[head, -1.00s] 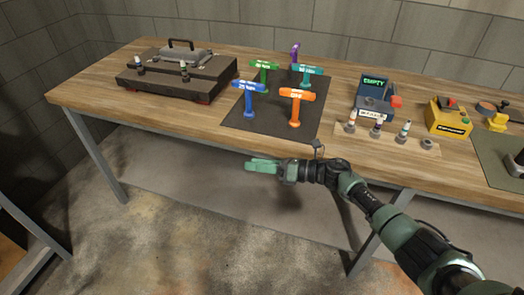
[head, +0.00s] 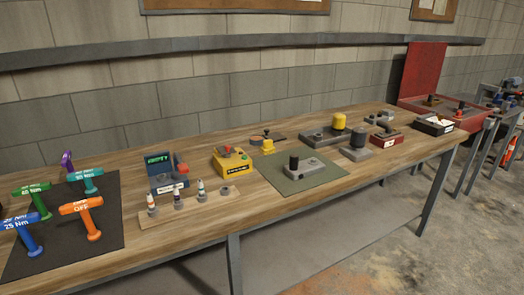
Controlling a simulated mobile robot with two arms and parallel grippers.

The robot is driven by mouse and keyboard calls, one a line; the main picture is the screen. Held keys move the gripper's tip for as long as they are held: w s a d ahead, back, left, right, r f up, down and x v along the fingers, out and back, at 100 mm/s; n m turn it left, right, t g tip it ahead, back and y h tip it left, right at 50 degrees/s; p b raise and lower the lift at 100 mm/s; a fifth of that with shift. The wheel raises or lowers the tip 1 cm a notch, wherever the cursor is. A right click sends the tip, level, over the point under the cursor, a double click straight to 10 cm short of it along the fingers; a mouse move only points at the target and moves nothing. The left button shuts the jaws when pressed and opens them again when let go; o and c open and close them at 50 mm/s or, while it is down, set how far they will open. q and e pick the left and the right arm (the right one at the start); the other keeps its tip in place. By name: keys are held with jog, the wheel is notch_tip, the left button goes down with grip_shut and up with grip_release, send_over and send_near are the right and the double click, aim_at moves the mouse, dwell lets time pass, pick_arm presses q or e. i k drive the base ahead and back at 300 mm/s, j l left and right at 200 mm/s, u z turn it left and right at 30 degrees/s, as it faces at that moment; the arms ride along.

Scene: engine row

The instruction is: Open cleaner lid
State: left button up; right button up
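A yellow box (head: 233,162) with a dark label on its front and a red and dark part on top stands mid-bench. A blue-grey device (head: 165,180) with a display reading EMPTY and a red part on its right side stands to its left. I cannot tell by its label which of them is the cleaner, nor how its lid stands. A wooden strip (head: 215,207) with several small plug-like pieces lies in front of them. Neither of my grippers is in view.
T-handled tools in several colours, such as the orange one (head: 88,217), stand on a dark mat (head: 110,243) at left. A green mat (head: 292,183) holds a grey block. A red open case (head: 422,75) is at far right. Free wood lies between these.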

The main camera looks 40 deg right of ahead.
aim_at(226, 147)
jog(key=i+z, duration=0.15)
jog(key=z, duration=0.25)
jog(key=i+j+z, duration=0.15)
jog(key=z, duration=0.25)
jog(key=i+j+z, duration=0.15)
jog(key=z, duration=0.25)
jog(key=i+j+z, duration=0.1)
jog(key=z, duration=0.3)
jog(key=i+j+z, duration=0.1)
jog(key=j, duration=0.3)
jog(key=i+j+z, duration=0.1)
jog(key=j, duration=0.3)
jog(key=i+j, duration=0.2)
jog(key=j, duration=0.2)
jog(key=i+j+z, duration=0.15)
jog(key=j, duration=0.25)
